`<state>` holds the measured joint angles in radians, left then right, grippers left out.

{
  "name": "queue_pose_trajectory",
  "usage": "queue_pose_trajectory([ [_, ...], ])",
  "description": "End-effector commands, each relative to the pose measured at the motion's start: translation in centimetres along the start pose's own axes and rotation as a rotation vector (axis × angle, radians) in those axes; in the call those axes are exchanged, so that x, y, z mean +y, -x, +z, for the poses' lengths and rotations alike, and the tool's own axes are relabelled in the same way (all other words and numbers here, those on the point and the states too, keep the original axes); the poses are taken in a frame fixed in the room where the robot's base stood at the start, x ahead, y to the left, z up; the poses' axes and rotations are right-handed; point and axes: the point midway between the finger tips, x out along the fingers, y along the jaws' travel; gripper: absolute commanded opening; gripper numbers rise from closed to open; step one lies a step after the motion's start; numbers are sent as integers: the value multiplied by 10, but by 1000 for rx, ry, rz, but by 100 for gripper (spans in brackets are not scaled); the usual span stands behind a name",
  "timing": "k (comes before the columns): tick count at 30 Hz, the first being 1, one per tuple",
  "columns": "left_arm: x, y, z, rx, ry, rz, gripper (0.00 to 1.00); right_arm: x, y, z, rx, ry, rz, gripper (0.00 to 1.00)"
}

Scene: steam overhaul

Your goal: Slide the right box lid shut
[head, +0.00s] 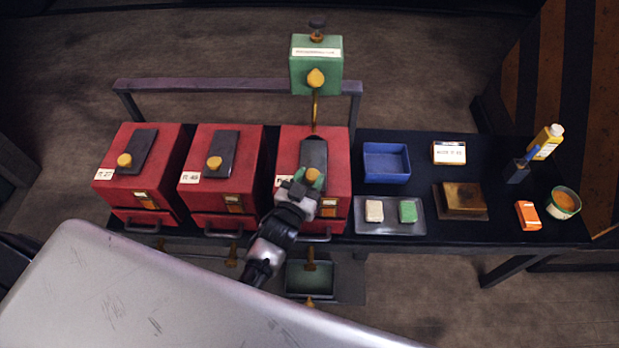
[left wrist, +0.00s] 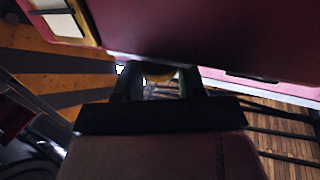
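The right box (head: 340,160) is red, at the right end of a row of three alike. Its dark lid (head: 314,153) lies on top, set nearer the front than the other two lids, with a small dark gap at its far end. My left gripper (head: 310,180) is over the lid's near end, at its yellow knob (head: 313,174). In the left wrist view, the yellow knob (left wrist: 158,74) shows between the two fingers (left wrist: 160,86), partly hidden. Whether the fingers press on it cannot be told. My right gripper is not in view.
A green tank (head: 316,78) on a brass pipe stands behind the right box. A grey tray (head: 390,228) with two small blocks and a blue bin (head: 386,176) stand to its right. Two more red boxes (head: 250,150) (head: 172,150) stand to the left.

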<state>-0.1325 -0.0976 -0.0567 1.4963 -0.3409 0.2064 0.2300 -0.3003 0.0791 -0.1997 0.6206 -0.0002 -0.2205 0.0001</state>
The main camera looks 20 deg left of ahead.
Motion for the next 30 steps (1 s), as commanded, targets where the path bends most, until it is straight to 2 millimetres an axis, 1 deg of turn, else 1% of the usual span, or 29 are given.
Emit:
queue_pose_trajectory([
  [1,0,0,0,0,0,0,21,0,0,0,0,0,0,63],
  [5,0,0,0,0,0,0,1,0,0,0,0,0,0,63],
  [8,0,-1,0,0,0,0,0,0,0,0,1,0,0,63],
  [10,-2,-6,1,2,-1,1,0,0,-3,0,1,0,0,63],
  [16,-12,-30,1,3,-1,1,0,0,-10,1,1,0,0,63],
  [24,-14,-32,-1,2,-1,-1,0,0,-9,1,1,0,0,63],
  [25,-14,-32,-1,2,-1,-1,44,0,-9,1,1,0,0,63],
  [28,-14,-31,-1,1,-1,-1,59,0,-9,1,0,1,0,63],
  [29,-14,-31,-1,1,-1,-1,62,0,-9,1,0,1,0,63],
  [30,-13,-31,-1,1,-1,-1,62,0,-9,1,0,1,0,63],
])
